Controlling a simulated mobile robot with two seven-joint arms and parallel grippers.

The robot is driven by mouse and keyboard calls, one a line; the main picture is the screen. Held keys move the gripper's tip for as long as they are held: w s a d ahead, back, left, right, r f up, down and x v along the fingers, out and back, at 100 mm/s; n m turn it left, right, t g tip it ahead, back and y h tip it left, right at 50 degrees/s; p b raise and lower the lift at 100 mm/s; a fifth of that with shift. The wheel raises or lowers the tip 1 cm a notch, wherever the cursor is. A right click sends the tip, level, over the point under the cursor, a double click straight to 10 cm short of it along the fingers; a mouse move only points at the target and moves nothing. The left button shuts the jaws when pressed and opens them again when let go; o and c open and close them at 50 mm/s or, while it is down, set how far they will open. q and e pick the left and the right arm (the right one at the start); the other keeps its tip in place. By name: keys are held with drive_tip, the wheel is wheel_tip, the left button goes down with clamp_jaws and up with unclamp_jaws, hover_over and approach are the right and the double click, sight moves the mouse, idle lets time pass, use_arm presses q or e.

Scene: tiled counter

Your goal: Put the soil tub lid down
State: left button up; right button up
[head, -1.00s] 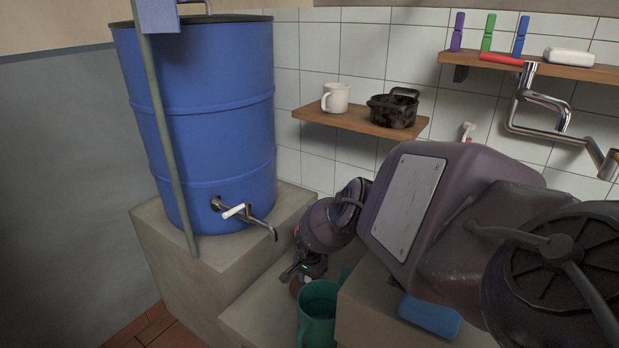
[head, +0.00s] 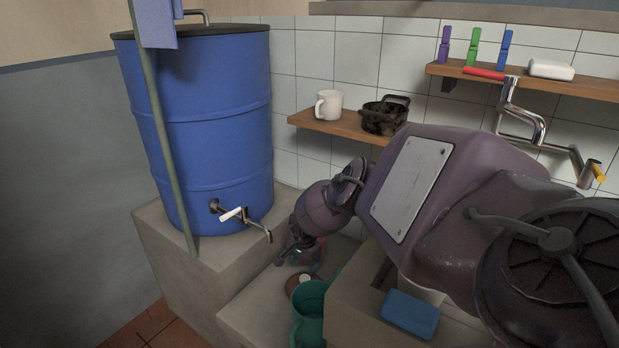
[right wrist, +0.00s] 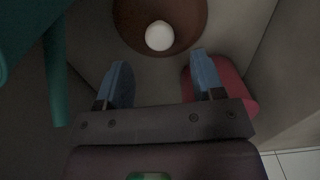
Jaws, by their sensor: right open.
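The soil tub lid, a brown disc (head: 292,286) with a white knob, lies on the low concrete ledge, just left of the green jug. In the right wrist view the lid (right wrist: 130,30) is at the top, its knob facing the camera. My right gripper (head: 292,258) is just behind the lid in the head view. In the wrist view its two blue fingers are spread apart, with nothing between them (right wrist: 162,80), and the knob is beyond the tips. My left gripper is not in view.
The green jug (head: 310,315) stands close by the lid. A red object (right wrist: 235,88) is beside one finger. A blue sponge (head: 410,314) lies on the concrete block at right. The blue barrel (head: 205,120) with its tap stands at left.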

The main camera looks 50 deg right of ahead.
sight(304, 277)
wheel_tip(304, 277, up, 5)
drive_tip(key=shift+r+p, duration=0.15)
drive_tip(key=shift+p, duration=0.55)
